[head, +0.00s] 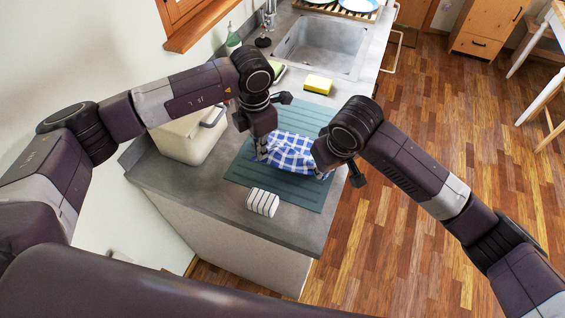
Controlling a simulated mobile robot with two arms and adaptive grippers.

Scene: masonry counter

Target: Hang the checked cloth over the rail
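The blue and white checked cloth (291,152) lies bunched on the green ribbed mat on the counter. My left gripper (262,150) points down at the cloth's left end, and my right gripper (326,166) is at its right end. Both seem to touch the cloth, but their fingertips are hidden or too small to show whether they are closed on it. A pale rail (396,52) runs along the right edge of the counter beside the sink, with nothing on it.
The green mat (243,171) lies under the cloth. A striped white block (262,202) is in front, a cream bin (190,140) to the left. A yellow sponge (318,84) lies before the sink (322,44). A green bottle (232,40) and dish rack (345,10) stand farther back.

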